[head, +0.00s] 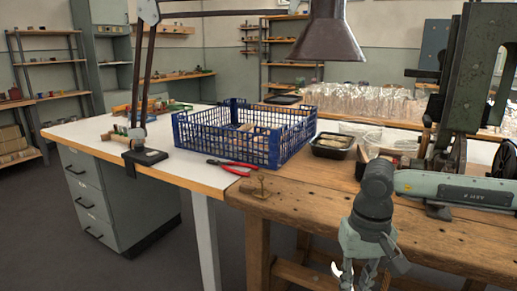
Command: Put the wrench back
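I cannot make out a wrench for certain in the head view. Red-handled pliers (233,166) lie on the table in front of the blue crate. My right gripper (356,277) is low at the bottom edge, in front of the wooden bench, pointing down. Its fingers are partly cut off by the frame, and a bright pale piece shows beside them; I cannot tell whether it is a finger or a held thing. My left gripper is not in view.
A blue crate (285,150) stands on the white table (95,140), near the wooden bench (300,199). A lamp base (146,157) stands left, and a green machine (470,75) stands right. The bench's front middle is clear.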

